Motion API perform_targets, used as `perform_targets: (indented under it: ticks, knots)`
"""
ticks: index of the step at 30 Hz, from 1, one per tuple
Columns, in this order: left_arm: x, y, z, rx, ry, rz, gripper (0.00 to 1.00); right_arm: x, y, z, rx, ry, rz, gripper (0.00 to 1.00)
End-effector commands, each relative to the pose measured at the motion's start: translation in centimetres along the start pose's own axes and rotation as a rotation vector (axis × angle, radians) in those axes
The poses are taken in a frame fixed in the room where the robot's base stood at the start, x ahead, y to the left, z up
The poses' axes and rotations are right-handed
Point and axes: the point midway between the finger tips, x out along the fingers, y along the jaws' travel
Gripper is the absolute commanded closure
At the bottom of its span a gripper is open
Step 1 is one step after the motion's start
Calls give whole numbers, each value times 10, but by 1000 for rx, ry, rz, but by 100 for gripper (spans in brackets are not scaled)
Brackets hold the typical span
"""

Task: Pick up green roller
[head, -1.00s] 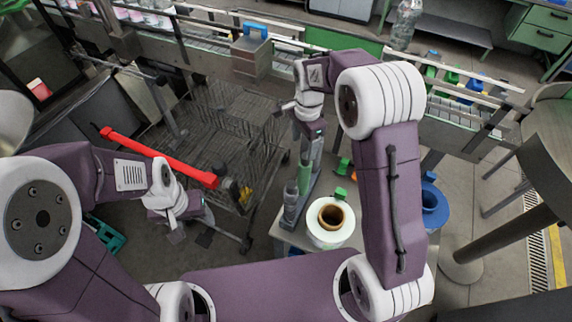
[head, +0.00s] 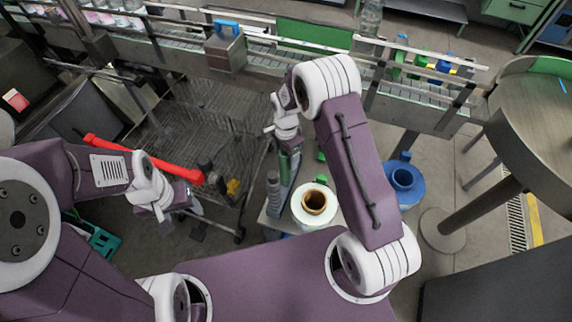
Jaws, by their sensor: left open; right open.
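A green cylinder (head: 289,165), which looks like the green roller, stands upright in a grey stand (head: 273,200) near the middle of the head view. Its upper part is hidden by my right gripper (head: 288,142), which points down just above it. Its jaws are open, but the fingertips are small and I cannot tell whether they touch the cylinder. My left gripper (head: 162,212) is open and empty at the left, over the floor beside the wire cart, well away from the stand.
A white roll with a brown core (head: 300,208) stands just right of the stand. A conveyor (head: 420,105) runs across the back.

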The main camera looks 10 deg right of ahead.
Motion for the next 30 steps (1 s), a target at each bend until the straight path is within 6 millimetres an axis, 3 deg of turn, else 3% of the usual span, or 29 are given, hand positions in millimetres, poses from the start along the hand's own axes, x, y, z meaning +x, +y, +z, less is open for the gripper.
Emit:
perform_targets:
  ticks: [5, 12, 23, 26, 30]
  knots:
    - [1, 0, 0, 0, 0, 0, 35, 1, 0, 0, 0, 0, -1, 35]
    - [1, 0, 0, 0, 0, 0, 35, 1, 0, 0, 0, 0, -1, 99]
    - [2, 0, 0, 0, 0, 0, 35, -2, -1, 0, 0, 1, -3, 100]
    - [8, 0, 1, 0, 0, 0, 35, -16, -2, 0, 0, 2, -7, 100]
    - [18, 0, 2, 0, 0, 0, 35, -50, -2, 0, 0, 2, -9, 100]
